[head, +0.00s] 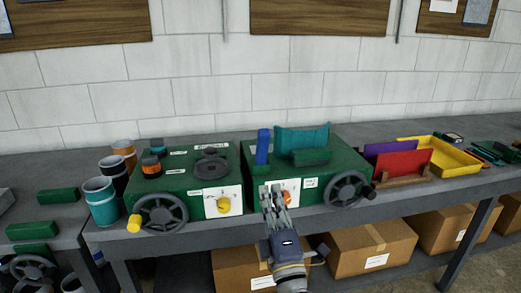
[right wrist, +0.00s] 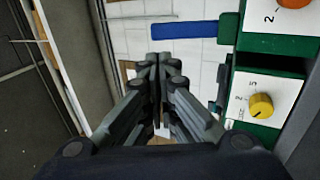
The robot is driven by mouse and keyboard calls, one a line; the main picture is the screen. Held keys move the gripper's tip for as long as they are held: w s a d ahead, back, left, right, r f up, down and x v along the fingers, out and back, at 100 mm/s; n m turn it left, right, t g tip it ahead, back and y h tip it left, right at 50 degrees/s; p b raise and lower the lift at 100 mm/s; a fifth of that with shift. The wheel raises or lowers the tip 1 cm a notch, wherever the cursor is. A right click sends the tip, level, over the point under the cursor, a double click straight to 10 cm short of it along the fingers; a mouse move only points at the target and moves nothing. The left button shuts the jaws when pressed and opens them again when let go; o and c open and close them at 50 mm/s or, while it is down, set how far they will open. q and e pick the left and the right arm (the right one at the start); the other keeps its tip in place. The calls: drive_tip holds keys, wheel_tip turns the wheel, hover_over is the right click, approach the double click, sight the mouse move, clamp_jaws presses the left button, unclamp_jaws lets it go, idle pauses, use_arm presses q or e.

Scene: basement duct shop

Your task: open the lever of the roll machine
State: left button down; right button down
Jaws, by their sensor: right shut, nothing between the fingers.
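The green machine with the blue lever (head: 245,160) stands at the middle of the bench. Its blue lever (head: 263,146) stands upright at its left side, and a curved teal piece rests on top behind it. In the right wrist view the lever (right wrist: 185,29) lies sideways across the upper middle. My right gripper (head: 272,190) is in front of this machine's face, below the lever and apart from it. In the right wrist view its fingers (right wrist: 160,58) are together and empty. My left gripper is not in view.
A second green machine (head: 180,184) with a yellow knob and handwheel stands to the left. The blue-lever machine's handwheel (head: 347,189) is right of the gripper. Cups (head: 101,200) stand at left; a yellow tray (head: 455,168) lies at right. Cardboard boxes (head: 370,250) sit below.

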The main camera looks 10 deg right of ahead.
drive_tip(key=p, duration=0.3)
approach(260, 150)
drive_tip(key=w+r, duration=0.3)
drive_tip(key=r, duration=0.3)
drive_tip(key=shift+w+a+r+p, duration=0.15)
drive_tip(key=shift+w+a, duration=0.1)
drive_tip(key=shift+w, duration=0.2)
drive_tip(key=shift+w+a+r+p, duration=0.1)
drive_tip(key=shift+w+a+p, duration=0.1)
drive_tip(key=shift+w, duration=0.25)
